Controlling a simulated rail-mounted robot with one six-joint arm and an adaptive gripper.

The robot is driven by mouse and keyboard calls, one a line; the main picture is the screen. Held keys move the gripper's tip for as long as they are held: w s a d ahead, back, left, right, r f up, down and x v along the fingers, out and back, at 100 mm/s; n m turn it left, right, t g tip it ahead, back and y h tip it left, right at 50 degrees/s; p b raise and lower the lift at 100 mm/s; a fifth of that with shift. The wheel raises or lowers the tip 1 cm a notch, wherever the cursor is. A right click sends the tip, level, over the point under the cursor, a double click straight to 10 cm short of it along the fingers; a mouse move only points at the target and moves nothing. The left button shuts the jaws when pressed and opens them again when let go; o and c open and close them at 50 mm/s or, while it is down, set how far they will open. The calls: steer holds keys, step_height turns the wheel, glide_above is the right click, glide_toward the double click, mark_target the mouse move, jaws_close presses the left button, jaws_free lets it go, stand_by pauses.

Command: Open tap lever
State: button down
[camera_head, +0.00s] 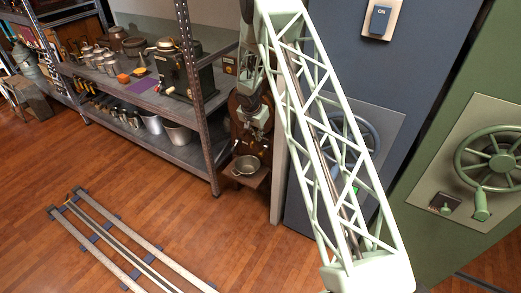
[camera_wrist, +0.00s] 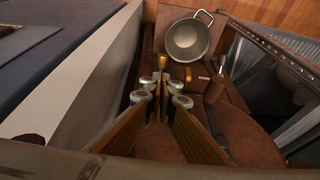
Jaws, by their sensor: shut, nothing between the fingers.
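The tap unit is a brown, rounded wooden body (camera_wrist: 250,150) that fills the lower right of the wrist view. It also shows in the head view at the end of the shelf (camera_head: 238,124), partly covered by my arm. A small reddish-brown grip with a pale tip (camera_wrist: 214,90) stands on it, right of my fingers; it may be the tap lever, but I cannot tell surely. My gripper (camera_wrist: 175,74) is shut and empty, its amber fingers pointing toward a metal pan (camera_wrist: 187,40). The fingertips appear left of the grip, apart from it. The spout is not clear.
The pan also shows in the head view (camera_head: 246,166) on a small brown ledge. A metal shelf rack (camera_head: 200,140) with pots stands close on the left. A blue cabinet (camera_head: 385,70) and a green cabinet (camera_head: 440,120) with handwheels stand right. Rails (camera_head: 115,240) cross the wooden floor.

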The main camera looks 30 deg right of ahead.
steer(key=shift+f, duration=0.1)
stand_by(0.3)
glide_above(262, 152)
steer(key=s+a, duration=0.1)
steer(key=s, duration=0.1)
steer(key=shift+f, duration=4.6)
steer(key=shift+w+a+f, duration=0.1)
steer(key=shift+w+f, duration=0.1)
steer(key=shift+f, duration=0.45)
steer(key=shift+w+d+f, duration=0.1)
steer(key=shift+w+f, duration=0.1)
steer(key=shift+f, duration=0.45)
steer(key=shift+w+a+f, duration=0.1)
steer(key=shift+w+f, duration=0.1)
steer(key=shift+f, duration=0.45)
